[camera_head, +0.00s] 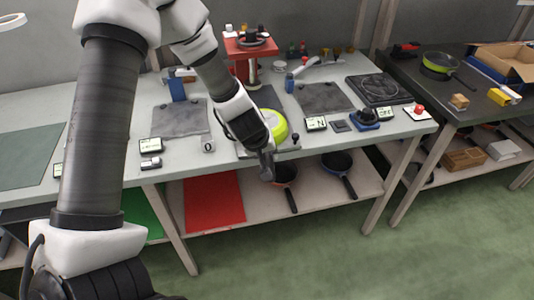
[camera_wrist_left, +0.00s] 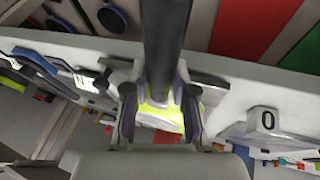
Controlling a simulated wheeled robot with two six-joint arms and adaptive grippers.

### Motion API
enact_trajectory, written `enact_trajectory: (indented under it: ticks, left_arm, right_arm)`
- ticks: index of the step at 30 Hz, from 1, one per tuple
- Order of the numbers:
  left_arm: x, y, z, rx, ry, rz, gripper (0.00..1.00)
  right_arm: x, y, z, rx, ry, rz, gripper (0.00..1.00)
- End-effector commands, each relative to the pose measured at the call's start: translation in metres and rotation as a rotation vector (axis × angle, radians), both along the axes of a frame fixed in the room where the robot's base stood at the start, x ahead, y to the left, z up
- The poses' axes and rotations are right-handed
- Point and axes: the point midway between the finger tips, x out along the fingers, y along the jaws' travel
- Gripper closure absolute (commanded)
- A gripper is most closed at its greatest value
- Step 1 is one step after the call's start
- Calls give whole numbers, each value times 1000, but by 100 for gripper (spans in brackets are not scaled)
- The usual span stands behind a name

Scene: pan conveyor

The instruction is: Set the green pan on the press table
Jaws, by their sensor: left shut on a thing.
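The green pan (camera_head: 277,122) is bright yellow-green and is partly hidden behind my left forearm and wrist. It is at the front of the long table in front of the red press (camera_head: 250,46). I cannot tell whether it rests on the surface or is held just above it. My left gripper (camera_head: 266,165) is at the table's front edge. In the left wrist view, my left gripper (camera_wrist_left: 160,98) is shut on the pan's dark handle (camera_wrist_left: 165,35), with the yellow-green body (camera_wrist_left: 160,117) just past the fingers. My right gripper is not in view.
The table's front edge (camera_head: 330,143) runs below the pan. Two dark-handled pans (camera_head: 337,161) lie on the shelf underneath. Grey mats (camera_head: 325,97), small displays (camera_head: 316,124) and a 0 block (camera_head: 208,144) stand nearby. Another green pan (camera_head: 440,63) is on the dark right table.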

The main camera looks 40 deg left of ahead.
Motion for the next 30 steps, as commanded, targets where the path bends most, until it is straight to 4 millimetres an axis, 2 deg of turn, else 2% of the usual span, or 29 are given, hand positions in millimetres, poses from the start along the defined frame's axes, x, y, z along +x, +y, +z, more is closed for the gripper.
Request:
enact_trajectory:
  ticks: [1,3,14,17,24,30]
  left_arm:
    - [1,0,0,2,-1,0,67]
    - [1,0,0,1,-1,1,45]
    - [-2,0,3,-2,1,2,45]
    - [-7,-1,15,-1,-3,2,45]
    - [-34,-5,69,-4,-7,2,45]
    - [-51,-6,100,-1,-4,2,45]
  right_arm:
    - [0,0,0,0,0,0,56]
    - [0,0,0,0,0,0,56]
    - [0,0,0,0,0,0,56]
    - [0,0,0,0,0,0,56]
    - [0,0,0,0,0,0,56]
    - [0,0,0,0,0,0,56]
